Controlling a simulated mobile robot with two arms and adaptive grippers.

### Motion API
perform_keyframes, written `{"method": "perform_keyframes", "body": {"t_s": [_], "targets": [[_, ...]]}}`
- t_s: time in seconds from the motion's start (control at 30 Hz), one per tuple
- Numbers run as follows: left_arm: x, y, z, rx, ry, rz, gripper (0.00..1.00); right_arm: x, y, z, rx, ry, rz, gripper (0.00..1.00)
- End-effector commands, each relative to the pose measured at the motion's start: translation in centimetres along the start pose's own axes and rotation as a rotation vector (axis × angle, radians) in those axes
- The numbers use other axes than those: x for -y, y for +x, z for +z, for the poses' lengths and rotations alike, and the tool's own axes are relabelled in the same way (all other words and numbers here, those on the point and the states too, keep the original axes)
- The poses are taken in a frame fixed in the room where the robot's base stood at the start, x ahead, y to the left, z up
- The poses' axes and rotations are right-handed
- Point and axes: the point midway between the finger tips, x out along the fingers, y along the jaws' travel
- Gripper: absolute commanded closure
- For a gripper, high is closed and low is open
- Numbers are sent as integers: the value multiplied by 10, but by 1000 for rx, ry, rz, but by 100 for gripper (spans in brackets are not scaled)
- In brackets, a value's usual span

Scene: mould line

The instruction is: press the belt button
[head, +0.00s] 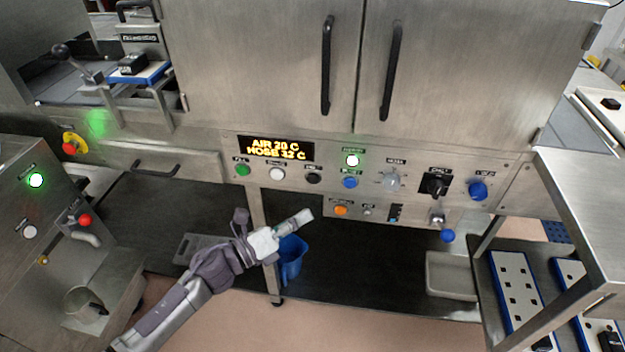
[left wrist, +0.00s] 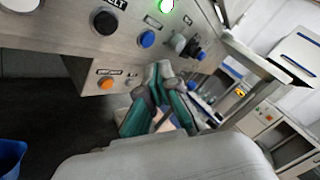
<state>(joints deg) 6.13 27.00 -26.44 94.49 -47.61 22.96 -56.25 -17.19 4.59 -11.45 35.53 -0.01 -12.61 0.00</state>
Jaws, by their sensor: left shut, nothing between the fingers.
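The belt button is a round black button (head: 313,178) on the steel control panel, in the row under the lit display. It also shows in the left wrist view (left wrist: 105,22), at the upper left, with the end of a "BELT" label above it. My left gripper (head: 306,215) is shut and empty, below the button row in the head view and apart from the black button. In the left wrist view its fingers (left wrist: 158,70) point to the right of the black button. My right gripper is not in view.
Beside the black button sit a white button (head: 277,174) and a blue button (head: 350,182). An orange button (head: 341,210) sits on the lower panel, close to my left gripper. A blue container (head: 291,262) is under the panel. Two cabinet doors with black handles (head: 327,65) are above.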

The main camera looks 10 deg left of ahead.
Motion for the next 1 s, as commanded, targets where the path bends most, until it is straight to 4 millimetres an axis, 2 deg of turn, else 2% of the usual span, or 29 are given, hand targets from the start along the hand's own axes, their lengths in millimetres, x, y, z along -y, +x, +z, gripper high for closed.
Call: {"method": "perform_keyframes", "body": {"t_s": [0.5, 0.7, 1.0], "targets": [[-36, 47, 32, 0, 0, -1, 100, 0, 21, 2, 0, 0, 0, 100], [-41, 55, 39, 0, -1, 0, 100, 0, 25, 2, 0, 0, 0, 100], [-41, 56, 40, 0, -2, 1, 100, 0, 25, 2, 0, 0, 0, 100]]}}
